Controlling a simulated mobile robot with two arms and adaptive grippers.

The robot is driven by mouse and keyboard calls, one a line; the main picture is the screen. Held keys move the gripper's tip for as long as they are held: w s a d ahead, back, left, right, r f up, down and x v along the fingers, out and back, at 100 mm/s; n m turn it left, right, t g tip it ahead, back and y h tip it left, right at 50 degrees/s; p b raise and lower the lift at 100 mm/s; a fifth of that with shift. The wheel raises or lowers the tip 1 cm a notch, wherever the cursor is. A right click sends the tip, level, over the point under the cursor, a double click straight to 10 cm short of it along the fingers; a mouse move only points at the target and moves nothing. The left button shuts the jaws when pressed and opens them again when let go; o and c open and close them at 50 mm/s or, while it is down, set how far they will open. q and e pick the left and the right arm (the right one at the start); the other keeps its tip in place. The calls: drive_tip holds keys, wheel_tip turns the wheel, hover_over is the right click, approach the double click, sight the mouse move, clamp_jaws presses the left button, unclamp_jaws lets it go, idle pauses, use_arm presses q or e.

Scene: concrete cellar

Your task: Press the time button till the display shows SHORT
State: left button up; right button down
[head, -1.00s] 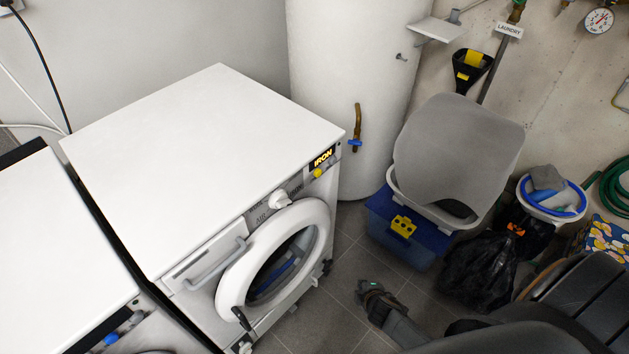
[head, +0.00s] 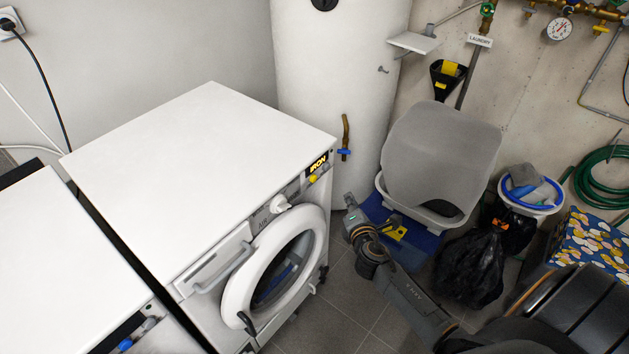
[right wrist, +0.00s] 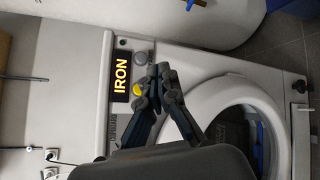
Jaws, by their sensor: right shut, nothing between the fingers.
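The white front-loading machine (head: 190,150) has a dark display (head: 317,164) with lit yellow letters reading IRON. It also reads IRON in the right wrist view (right wrist: 121,75). I cannot read a label that tells which is the time button. My right gripper (head: 349,199) is shut and empty, right of the machine's front corner. In the right wrist view its fingertips (right wrist: 158,69) show in front of the panel, near both buttons; contact is not visible. My left gripper is out of view.
The machine's round door (head: 234,288) stands below the panel, near my right gripper. A white tank (head: 335,90) stands behind. A blue box (head: 372,207) with a grey-lidded bin (head: 440,155) and black bags (head: 470,268) crowd the right. Floor is free before the machine.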

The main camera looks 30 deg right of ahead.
drive_tip(key=shift+w, duration=0.15)
drive_tip(key=b, duration=0.2)
approach(318, 174)
drive_tip(key=shift+w+d+f, duration=0.3)
drive_tip(key=shift+w+d, duration=0.25)
drive_tip(key=shift+w, duration=0.1)
drive_tip(key=shift+w+d+f, duration=0.25)
drive_tip(key=shift+w+d, duration=0.35)
drive_tip(key=shift+w, duration=0.05)
drive_tip(key=shift+w, duration=0.1)
idle(0.5)
drive_tip(key=shift+w+a, duration=0.15)
drive_tip(key=shift+w, duration=0.1)
drive_tip(key=shift+w+a, duration=0.25)
drive_tip(key=shift+w, duration=0.25)
idle(0.6)
drive_tip(key=shift+s, duration=0.15)
idle(0.3)
drive_tip(key=shift+s+d, duration=0.35)
drive_tip(key=shift+s, duration=0.4)
